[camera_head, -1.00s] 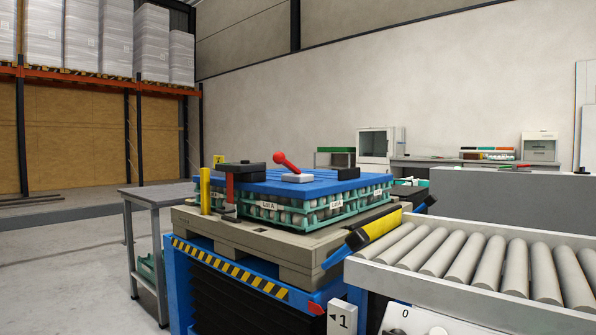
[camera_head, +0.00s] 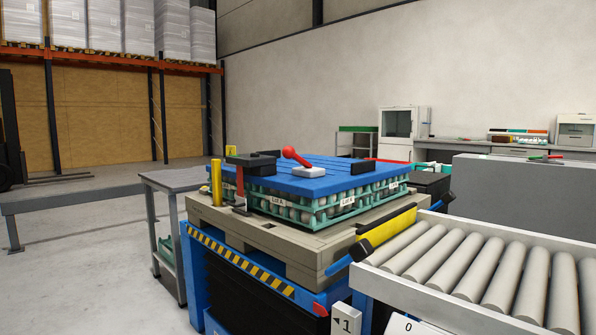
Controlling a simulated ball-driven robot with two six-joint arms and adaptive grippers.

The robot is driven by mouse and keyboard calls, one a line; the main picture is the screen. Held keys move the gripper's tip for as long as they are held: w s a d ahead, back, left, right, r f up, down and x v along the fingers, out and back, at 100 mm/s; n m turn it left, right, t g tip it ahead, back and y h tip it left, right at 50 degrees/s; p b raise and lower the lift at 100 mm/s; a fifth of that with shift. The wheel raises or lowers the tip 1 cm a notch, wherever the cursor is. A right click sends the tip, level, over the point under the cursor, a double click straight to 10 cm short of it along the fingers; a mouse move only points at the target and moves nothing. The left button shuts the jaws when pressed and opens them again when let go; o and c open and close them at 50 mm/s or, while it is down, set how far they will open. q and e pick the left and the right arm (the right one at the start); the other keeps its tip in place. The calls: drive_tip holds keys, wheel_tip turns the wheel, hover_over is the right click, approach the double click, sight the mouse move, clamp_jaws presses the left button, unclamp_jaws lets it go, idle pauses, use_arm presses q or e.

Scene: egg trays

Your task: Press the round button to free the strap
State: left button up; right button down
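A blue slatted lid (camera_head: 325,181) covers a stack of teal egg trays (camera_head: 292,214) with "Lot A" labels. The stack stands on a beige pallet (camera_head: 240,228). A red strap-like band (camera_head: 240,181) runs down the near left side from a black box (camera_head: 252,162) on the lid. A red ball-ended lever (camera_head: 295,156) stands tilted on a white base (camera_head: 309,172). I cannot make out a round button at this size. Neither of my grippers is in view.
The pallet rests on a blue lift table (camera_head: 196,262) with hazard stripes. A roller conveyor (camera_head: 470,262) fills the right foreground. A yellow and black bar (camera_head: 388,233) lies between them. A grey side table (camera_head: 176,179) stands left; the floor beyond is open.

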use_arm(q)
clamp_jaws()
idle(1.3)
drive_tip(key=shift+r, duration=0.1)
